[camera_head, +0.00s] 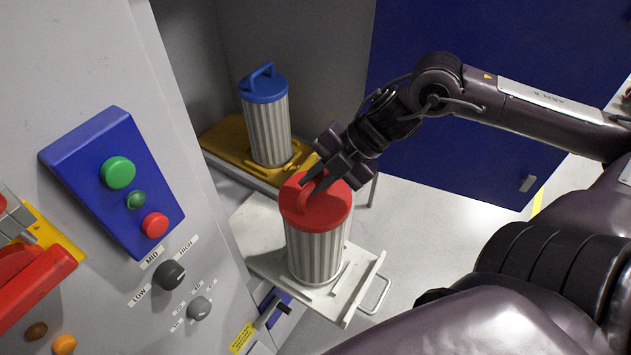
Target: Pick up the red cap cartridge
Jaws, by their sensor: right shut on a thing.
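The red cap cartridge (316,255) has a ribbed grey body and a red cap with a red loop handle. It stands upright on a white tray (353,308) with a handle at its front right. My right gripper (318,186) reaches in from the upper right and is shut on the red handle at the top of the cap. The fingers partly hide the handle. The cartridge's base appears to be at the tray; I cannot tell if it touches. My left gripper is not in view.
A blue cap cartridge (268,125) stands on a yellow holder (228,136) behind. A grey machine panel (95,80) with a blue button box (84,162) and knobs fills the left. A blue cabinet door (440,165) stands at the back right. Floor is clear right of the tray.

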